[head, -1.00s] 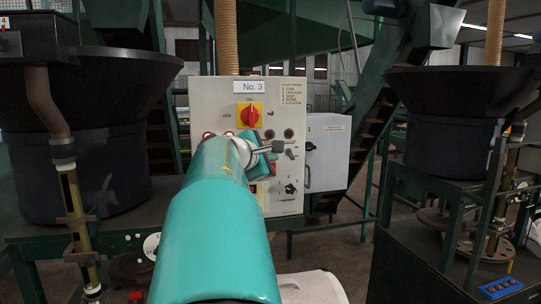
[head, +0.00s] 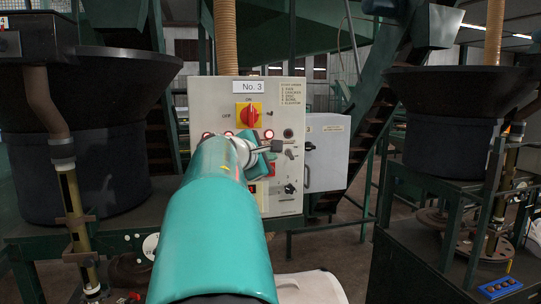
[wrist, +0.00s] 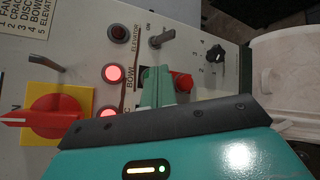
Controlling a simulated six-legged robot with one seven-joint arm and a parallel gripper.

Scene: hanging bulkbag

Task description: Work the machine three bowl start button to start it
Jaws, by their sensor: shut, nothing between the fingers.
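The grey control panel (head: 280,100) labelled No. 3 stands in front of me in the head view. My gripper is up against its face, largely hidden there behind my arm. In the wrist view my shut gripper (wrist: 157,84) has its green fingertips at the panel beside the BOWL lamp (wrist: 113,75), which glows red. A red button (wrist: 182,82) sits just right of the fingertips. I cannot make out a separate start button; the fingers cover that spot. I cannot tell whether the fingertips touch the panel.
A red-and-yellow rotary switch (head: 248,115) is on the panel and also shows in the wrist view (wrist: 45,118). The ELEVATOR lamp (wrist: 115,33) is dark, with a toggle lever (wrist: 162,38) beside it. Dark hoppers flank the panel, left (head: 85,120) and right (head: 450,120).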

